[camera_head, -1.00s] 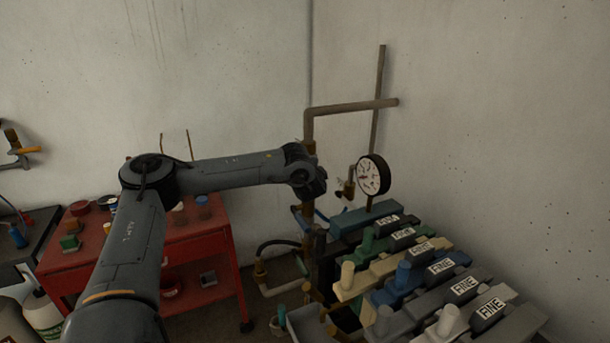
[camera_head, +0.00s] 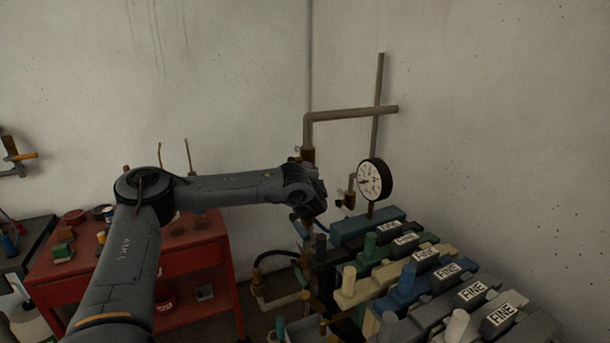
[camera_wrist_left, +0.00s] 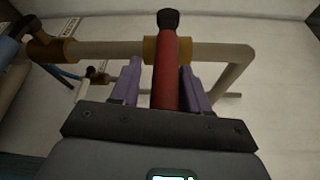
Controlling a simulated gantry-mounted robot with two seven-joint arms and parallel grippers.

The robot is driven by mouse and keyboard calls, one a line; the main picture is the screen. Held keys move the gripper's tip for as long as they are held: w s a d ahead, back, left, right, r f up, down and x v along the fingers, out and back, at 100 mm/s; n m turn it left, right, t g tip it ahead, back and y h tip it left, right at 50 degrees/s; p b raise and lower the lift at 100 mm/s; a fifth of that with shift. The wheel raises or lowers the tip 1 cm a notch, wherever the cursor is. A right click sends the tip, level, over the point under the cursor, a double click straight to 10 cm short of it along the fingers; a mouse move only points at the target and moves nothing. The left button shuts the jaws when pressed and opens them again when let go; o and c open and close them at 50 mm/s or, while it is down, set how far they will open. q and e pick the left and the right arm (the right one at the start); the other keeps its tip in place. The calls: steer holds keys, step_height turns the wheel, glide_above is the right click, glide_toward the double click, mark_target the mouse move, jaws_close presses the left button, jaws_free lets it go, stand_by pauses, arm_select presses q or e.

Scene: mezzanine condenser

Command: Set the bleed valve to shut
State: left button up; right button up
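In the left wrist view a red lever (camera_wrist_left: 166,80) with a black tip lies across a brass valve body (camera_wrist_left: 150,50) on a beige pipe (camera_wrist_left: 205,49). My left gripper (camera_wrist_left: 163,78) has two purple fingers, one each side of the lever. A gap shows on the left of the lever; the right finger is very close to it, and I cannot tell whether it touches. The lever's near end is hidden by the gripper body. In the head view my left gripper (camera_head: 312,198) is beside the upright pipe, and my wrist hides the lever there. My right gripper is not in view.
A pressure gauge (camera_head: 370,181) stands just right of the pipe (camera_head: 350,114). A bank of blocks with FINE labels (camera_head: 471,293) fills the lower right. A red cart (camera_head: 195,255) stands below my left arm. Walls close the corner behind.

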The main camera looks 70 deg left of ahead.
arm_select(q)
steer(key=shift+o, duration=0.4)
steer(key=shift+r, duration=0.1)
steer(key=shift+d, duration=0.1)
steer(key=shift+p+v, duration=0.3)
steer(key=shift+v, duration=1.2)
steer(key=shift+s+d, duration=0.2)
steer(key=shift+d, duration=0.1)
steer(key=p+v, duration=0.7)
steer(key=p, duration=1.4)
